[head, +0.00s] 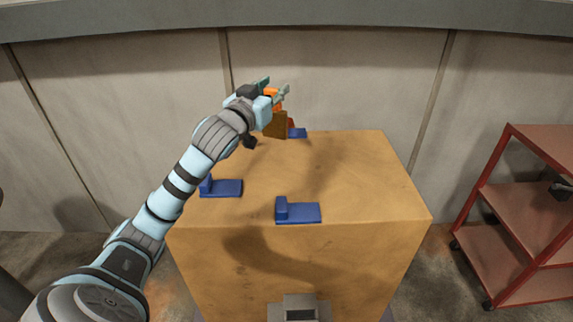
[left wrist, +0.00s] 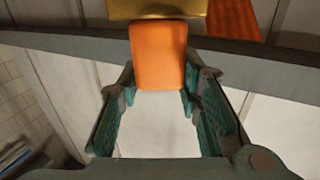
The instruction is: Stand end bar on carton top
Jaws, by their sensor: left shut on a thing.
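The carton (head: 375,185) is a large tan box with a flat top in the middle of the head view. My left gripper (head: 274,89) is over its far edge, shut on an orange piece (head: 271,92). In the left wrist view the orange piece (left wrist: 158,55) sits between the fingertips and meets a gold-brown block (left wrist: 155,8). This block (head: 276,125) hangs below the gripper in the head view. I take the held piece as the end bar. I cannot tell whether the block touches the carton top. My right gripper is not in view.
Blue L-shaped pieces stand on the carton top: one at left (head: 226,188), one at front (head: 300,212), one at the far edge (head: 298,133), partly hidden. A small dark object (head: 250,141) is at far left. The top's right side is clear. A red shelf cart (head: 515,215) stands right.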

